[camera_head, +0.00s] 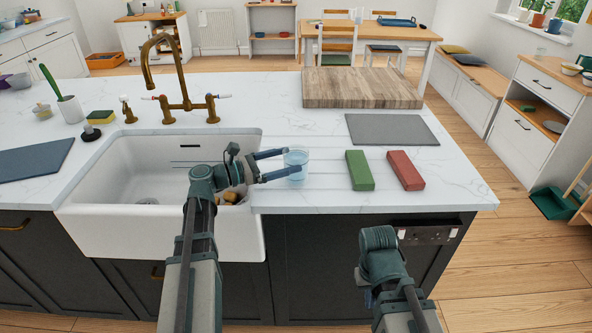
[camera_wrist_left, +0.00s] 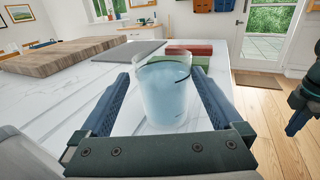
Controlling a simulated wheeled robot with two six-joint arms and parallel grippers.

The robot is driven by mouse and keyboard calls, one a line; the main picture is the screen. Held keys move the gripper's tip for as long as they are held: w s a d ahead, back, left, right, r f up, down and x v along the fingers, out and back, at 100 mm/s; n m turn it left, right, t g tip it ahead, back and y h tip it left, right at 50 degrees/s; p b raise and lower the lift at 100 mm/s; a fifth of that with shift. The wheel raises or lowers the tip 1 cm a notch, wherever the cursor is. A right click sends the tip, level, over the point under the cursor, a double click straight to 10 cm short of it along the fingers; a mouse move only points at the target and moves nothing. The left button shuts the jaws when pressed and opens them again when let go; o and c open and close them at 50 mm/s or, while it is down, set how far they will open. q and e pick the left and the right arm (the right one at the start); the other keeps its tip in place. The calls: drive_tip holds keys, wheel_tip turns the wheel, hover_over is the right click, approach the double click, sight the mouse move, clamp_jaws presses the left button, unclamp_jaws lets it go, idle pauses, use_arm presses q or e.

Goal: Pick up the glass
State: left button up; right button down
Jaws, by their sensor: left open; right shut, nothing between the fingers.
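The glass (camera_head: 296,162) is a clear, bluish tumbler standing upright on the white marble counter, just right of the sink. My left gripper (camera_head: 284,164) reaches in from the left with its two fingers open. In the left wrist view the glass (camera_wrist_left: 165,92) stands between the two blue fingers, with visible gaps on both sides. My right gripper is hidden in the head view behind its own wrist (camera_head: 380,255), low in front of the counter. Part of the right arm also shows at the right edge of the left wrist view.
A green block (camera_head: 359,170) and a red block (camera_head: 405,170) lie right of the glass. A grey mat (camera_head: 391,130) and a wooden board (camera_head: 362,88) lie behind. The white sink (camera_head: 160,235) with a brass tap (camera_head: 184,105) is at left. The counter's front edge is close.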

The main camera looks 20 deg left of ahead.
use_arm(q)
drive_tip(key=shift+w+d, duration=0.35)
drive_tip(key=shift+d, duration=0.05)
drive_tip(key=x, duration=0.5)
drive_tip(key=shift+s+d+f, duration=0.1)
drive_tip(key=shift+d, duration=0.1)
clamp_jaws()
use_arm(e)
drive_tip(key=shift+f, duration=0.1)
drive_tip(key=shift+r, duration=0.2)
idle(0.4)
